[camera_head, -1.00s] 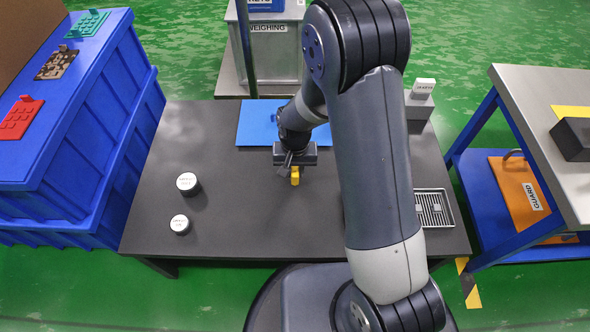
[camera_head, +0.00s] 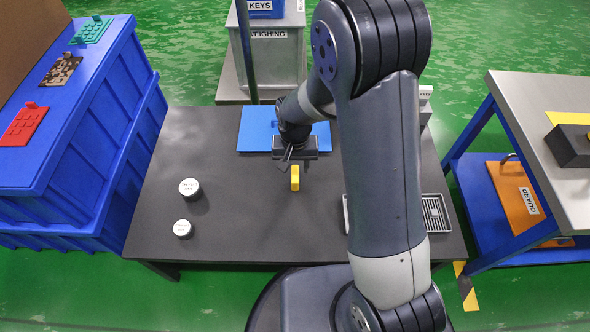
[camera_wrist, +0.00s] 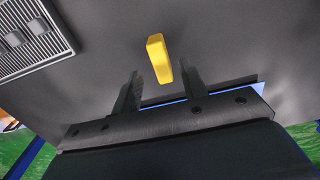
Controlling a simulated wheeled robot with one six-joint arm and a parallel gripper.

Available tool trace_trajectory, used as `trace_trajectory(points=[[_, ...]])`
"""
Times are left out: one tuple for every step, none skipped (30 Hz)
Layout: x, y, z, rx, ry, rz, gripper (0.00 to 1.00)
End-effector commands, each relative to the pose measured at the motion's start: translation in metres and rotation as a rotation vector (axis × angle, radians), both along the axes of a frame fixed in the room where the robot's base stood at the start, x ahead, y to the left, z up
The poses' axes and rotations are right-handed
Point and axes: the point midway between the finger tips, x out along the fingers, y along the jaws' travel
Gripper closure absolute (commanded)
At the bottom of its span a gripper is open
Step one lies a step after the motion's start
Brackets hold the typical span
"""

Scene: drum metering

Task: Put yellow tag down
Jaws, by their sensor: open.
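The yellow tag (camera_head: 295,178) lies on the dark table top (camera_head: 235,225), in front of the blue mat. It also shows in the wrist view (camera_wrist: 158,58), just beyond my fingertips and apart from them. My gripper (camera_head: 288,160) is open and empty, behind the tag in the head view and close to it. In the wrist view the two fingers (camera_wrist: 160,82) are spread, with the tag past the gap between them.
A blue mat (camera_head: 254,130) lies at the table's back. Two white-topped round weights (camera_head: 190,187) (camera_head: 183,228) stand at left. A slotted metal tray (camera_head: 436,212) is at right, partly behind my arm. Blue crates (camera_head: 85,140) flank the table's left, a steel bench (camera_head: 535,120) its right.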

Motion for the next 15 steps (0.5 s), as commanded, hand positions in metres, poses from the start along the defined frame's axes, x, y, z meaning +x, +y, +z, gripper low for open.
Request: trace_trajectory(points=[[0.0, 0.0, 0.017, 0.001, -0.003, 0.0, 0.59], [0.001, 0.0, 0.024, 0.001, -0.003, 0.0, 0.59], [0.001, 0.0, 0.032, 0.001, -0.003, 0.0, 0.59], [0.001, 0.0, 0.037, 0.001, -0.003, 0.0, 0.59], [0.001, 0.0, 0.042, 0.001, -0.003, 0.0, 0.59], [0.0, 0.0, 0.048, 0.001, -0.002, 0.0, 0.59], [0.0, 0.0, 0.052, 0.001, -0.002, 0.0, 0.59], [0.0, 0.0, 0.056, 0.001, -0.002, 0.0, 0.59], [0.0, 0.0, 0.059, 0.001, -0.001, 0.0, 0.59], [0.0, 0.0, 0.062, 0.0, -0.001, 0.0, 0.59], [0.0, 0.0, 0.064, 0.0, 0.0, 0.0, 0.59], [0.0, 0.0, 0.065, 0.0, 0.0, 0.0, 0.59], [0.0, 0.0, 0.066, 0.0, 0.0, 0.0, 0.59], [0.0, 0.0, 0.067, 0.0, 0.0, 0.0, 0.59], [0.0, 0.0, 0.067, 0.0, 0.0, 0.0, 0.59]])
